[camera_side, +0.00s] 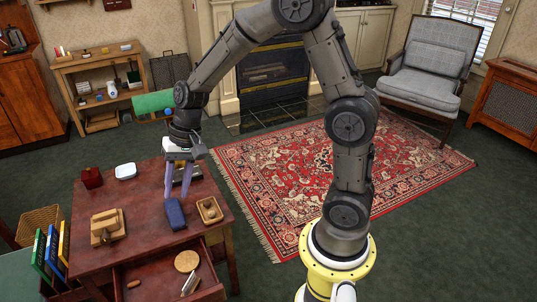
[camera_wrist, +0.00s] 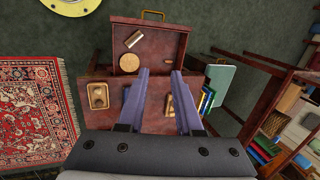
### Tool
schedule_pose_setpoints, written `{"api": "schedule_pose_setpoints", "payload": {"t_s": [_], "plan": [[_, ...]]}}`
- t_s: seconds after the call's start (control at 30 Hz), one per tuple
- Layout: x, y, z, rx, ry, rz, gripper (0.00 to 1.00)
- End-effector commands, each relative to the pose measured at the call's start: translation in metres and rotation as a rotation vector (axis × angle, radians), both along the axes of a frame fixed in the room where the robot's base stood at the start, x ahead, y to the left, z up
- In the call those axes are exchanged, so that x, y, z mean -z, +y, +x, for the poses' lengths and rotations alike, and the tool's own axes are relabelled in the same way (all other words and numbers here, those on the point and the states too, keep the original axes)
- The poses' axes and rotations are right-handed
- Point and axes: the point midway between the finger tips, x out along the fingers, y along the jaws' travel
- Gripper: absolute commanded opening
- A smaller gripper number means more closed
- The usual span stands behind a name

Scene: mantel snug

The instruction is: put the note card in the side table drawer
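The side table (camera_side: 145,195) is dark red-brown. Its drawer (camera_side: 138,275) is pulled open toward the bottom of the side view; the drawer also shows at the top of the wrist view (camera_wrist: 168,36). I cannot pick out a note card for certain in either view. My gripper (camera_side: 171,195) points down over the tabletop, its two lavender fingers apart. In the wrist view my gripper (camera_wrist: 159,71) shows bare tabletop between its fingertips. A dark blue block-like object (camera_side: 175,213) lies just in front of the fingers in the side view. The fingers may hide part of the tabletop.
The drawer holds a round wooden disc (camera_side: 187,261), a silvery cylinder (camera_side: 189,284) and a small brown piece (camera_side: 134,284). On the table are a wooden tray (camera_side: 210,210), a wooden block (camera_side: 107,227), a white dish (camera_side: 126,171) and a red box (camera_side: 92,178).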

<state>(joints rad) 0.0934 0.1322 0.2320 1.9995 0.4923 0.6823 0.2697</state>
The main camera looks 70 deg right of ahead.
Motion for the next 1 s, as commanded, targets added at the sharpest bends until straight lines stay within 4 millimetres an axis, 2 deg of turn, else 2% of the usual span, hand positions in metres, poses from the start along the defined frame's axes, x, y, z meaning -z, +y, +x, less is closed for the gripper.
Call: {"api": "schedule_pose_setpoints", "payload": {"t_s": [0.03,0.1,0.3,0.5,0.6,0.8,1.0], "plan": [[-0.024,0.001,-0.015,-0.060,-0.047,-0.030,0.34],[-0.048,0.001,-0.037,-0.140,-0.097,-0.075,0.34],[-0.097,-0.004,-0.106,-0.353,-0.229,-0.221,0.34],[-0.119,-0.017,-0.172,-0.522,-0.337,-0.383,0.34],[-0.121,-0.024,-0.194,-0.576,-0.371,-0.447,0.34],[-0.121,-0.031,-0.214,-0.625,-0.398,-0.510,0.34],[-0.121,-0.031,-0.215,-0.629,-0.399,-0.513,0.34]]}}
